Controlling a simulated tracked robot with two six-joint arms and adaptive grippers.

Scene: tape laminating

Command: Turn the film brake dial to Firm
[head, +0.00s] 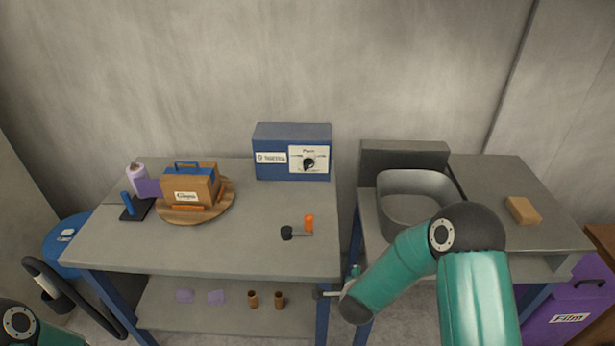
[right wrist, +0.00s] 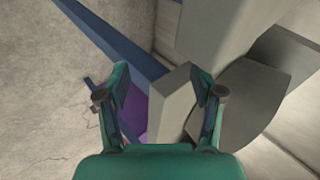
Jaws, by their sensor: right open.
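The dial (head: 309,163) is a small black knob on a white label on the front of a blue box (head: 292,132), at the back right of the left table. The lettering around it is too small to read surely, and I cannot tell which mark it points at. My right gripper (right wrist: 162,85) is open with nothing gripped, in the right wrist view. In the head view the right forearm reaches down to the gap between the tables, well below and right of the dial, and mostly hides the gripper. My left gripper is out of view.
The left table (head: 200,256) bears a round wooden board (head: 228,198) with a brown box, a purple roll (head: 137,174), and a black-and-orange crank (head: 298,233). A grey basin (head: 418,198) stands on the right table.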

